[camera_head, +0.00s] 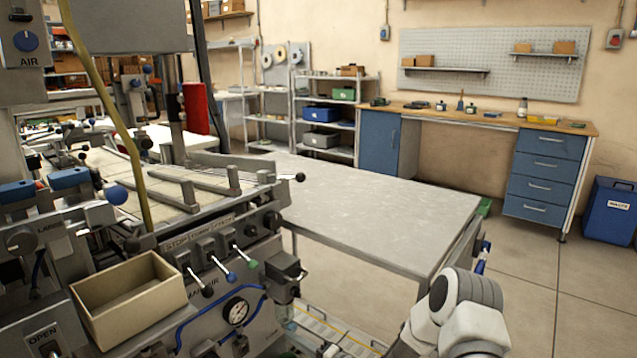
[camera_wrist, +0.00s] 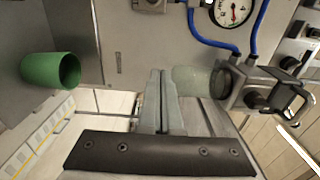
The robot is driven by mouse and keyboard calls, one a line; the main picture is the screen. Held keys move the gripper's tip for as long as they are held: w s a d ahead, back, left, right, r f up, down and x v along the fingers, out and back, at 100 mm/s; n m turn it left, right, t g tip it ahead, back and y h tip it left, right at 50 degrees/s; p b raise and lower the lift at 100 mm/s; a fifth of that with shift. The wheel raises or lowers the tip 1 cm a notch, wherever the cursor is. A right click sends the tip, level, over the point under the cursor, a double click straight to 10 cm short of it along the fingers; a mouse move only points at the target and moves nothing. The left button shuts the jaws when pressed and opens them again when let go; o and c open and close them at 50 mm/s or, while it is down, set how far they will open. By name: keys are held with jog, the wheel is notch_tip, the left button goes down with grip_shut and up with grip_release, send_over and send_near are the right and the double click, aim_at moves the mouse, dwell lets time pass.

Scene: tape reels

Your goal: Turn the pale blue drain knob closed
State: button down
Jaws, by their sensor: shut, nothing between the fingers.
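I cannot make out the pale blue drain knob clearly in either view. In the wrist view a pale, translucent bowl (camera_wrist: 190,80) lies sideways in the picture, joined to a grey fitting (camera_wrist: 232,86) on the machine. My gripper (camera_wrist: 160,75) is shut and empty, with its fingertips just left of the bowl's free end. The fingers cover the area by that end, so a knob there would be hidden. I cannot tell whether they touch anything. In the head view my gripper does not show clearly.
A pressure gauge (camera_head: 236,311) with blue hoses is on the machine front, also in the wrist view (camera_wrist: 233,11). A green cylinder (camera_wrist: 50,70) is left of my fingers. An open box (camera_head: 128,300) sits on the machine. A grey table (camera_head: 370,205) stands behind.

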jog(key=shift+w+d, duration=0.1)
jog(key=shift+d, duration=0.1)
jog(key=p+v, duration=0.1)
jog(key=v, duration=0.5)
jog(key=shift+s+a+f, duration=0.15)
jog(key=shift+s+a, duration=0.15)
jog(key=shift+s, duration=0.05)
